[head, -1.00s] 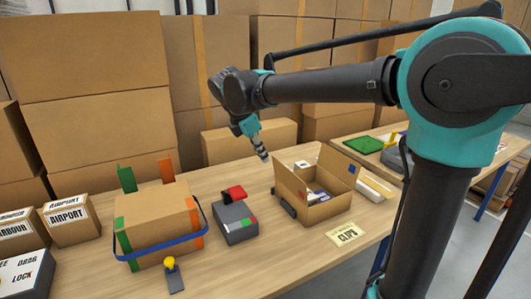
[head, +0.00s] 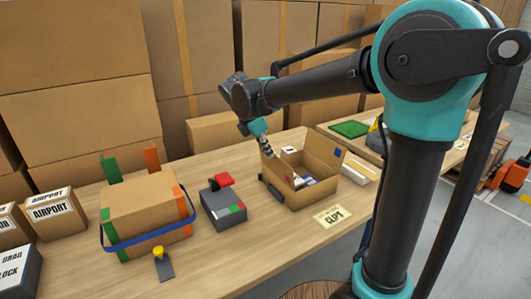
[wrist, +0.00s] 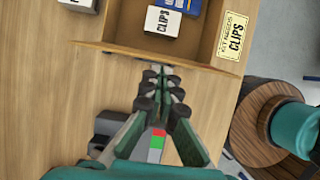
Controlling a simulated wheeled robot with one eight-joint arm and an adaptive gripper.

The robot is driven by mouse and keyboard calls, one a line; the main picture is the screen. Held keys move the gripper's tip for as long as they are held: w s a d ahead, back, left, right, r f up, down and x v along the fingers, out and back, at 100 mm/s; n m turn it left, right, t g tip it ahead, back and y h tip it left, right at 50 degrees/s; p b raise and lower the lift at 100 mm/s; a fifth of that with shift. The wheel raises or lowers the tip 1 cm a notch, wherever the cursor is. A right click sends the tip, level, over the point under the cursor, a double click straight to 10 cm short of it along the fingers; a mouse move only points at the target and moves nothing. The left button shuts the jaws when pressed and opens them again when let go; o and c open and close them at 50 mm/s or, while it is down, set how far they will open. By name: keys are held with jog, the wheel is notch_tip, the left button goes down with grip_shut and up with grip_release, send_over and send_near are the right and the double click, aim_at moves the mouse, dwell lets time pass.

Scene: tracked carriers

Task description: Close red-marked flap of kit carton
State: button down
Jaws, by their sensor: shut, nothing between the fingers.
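The kit carton (head: 318,193) stands open on the wooden table with small boxes inside. Its left flap (head: 276,176) stands up, and a small red spot shows near that flap's right end. The right flap (head: 324,146) stands up with a blue mark. My gripper (head: 267,152) is shut and empty, pointing down at the carton's left end. In the wrist view the shut fingertips (wrist: 162,70) are at the carton's near edge (wrist: 115,52); I cannot tell whether they touch it. The wrist view shows a white CLIPS box (wrist: 176,22) inside.
A CLIPS card (head: 333,216) lies before the carton. Further left is a strapped carton (head: 150,222) with raised green and orange flaps. Stacked cartons (head: 75,120) fill the back.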

jog(key=shift+d, duration=0.1)
jog(key=shift+w+d+r+y, duration=0.1)
jog(key=shift+w+d+y, duration=0.1)
jog(key=shift+y, duration=0.1)
jog(key=shift+d, duration=0.1)
jog(key=shift+w+d+r+g+y, duration=0.25)
jog(key=shift+w+d+g+y, duration=0.35)
jog(key=shift+d+y, duration=0.15)
jog(key=shift+w+d+f+g+y, duration=0.45)
jog(key=shift+w+d+f, duration=0.85)
jog(key=shift+d+f, duration=0.6)
jog(key=shift+w+d+f+g+y, duration=0.3)
jog(key=shift+w+d+f+y, duration=0.3)
jog(key=shift+w+d+f, duration=1.2)
jog(key=shift+w+d+f+g+y, duration=0.45)
jog(key=shift+w+d+f, duration=0.4)
jog(key=shift+d+f, duration=1.05)
jog(key=shift+d+r, duration=0.3)
jog(key=shift+d, duration=0.05)
jog(key=shift+a, duration=0.1)
